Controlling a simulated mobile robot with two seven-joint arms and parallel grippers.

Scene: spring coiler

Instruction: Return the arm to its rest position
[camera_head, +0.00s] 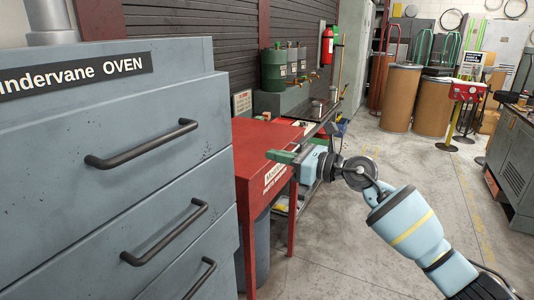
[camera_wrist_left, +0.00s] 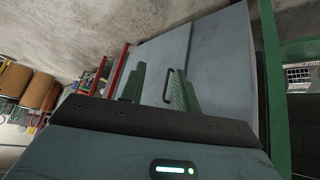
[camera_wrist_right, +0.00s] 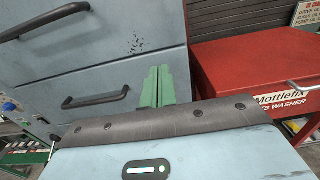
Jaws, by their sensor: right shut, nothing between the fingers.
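My right arm comes in from the lower right of the head view. Its gripper (camera_head: 279,157) is in front of the red parts washer, with green fingers pointing left toward the oven drawers. In the right wrist view the two green fingers (camera_wrist_right: 157,86) are together, shut and empty. My left arm is outside the head view. In the left wrist view its green fingers (camera_wrist_left: 160,88) stand apart with nothing seen between them.
The grey-blue oven cabinet (camera_head: 60,135) with black-handled drawers fills the left of the head view. The red parts washer (camera_head: 246,150) stands beside it. Brown drums (camera_head: 401,98) stand at the back and a grey cabinet (camera_head: 515,165) at the right. The concrete floor (camera_head: 430,180) between is clear.

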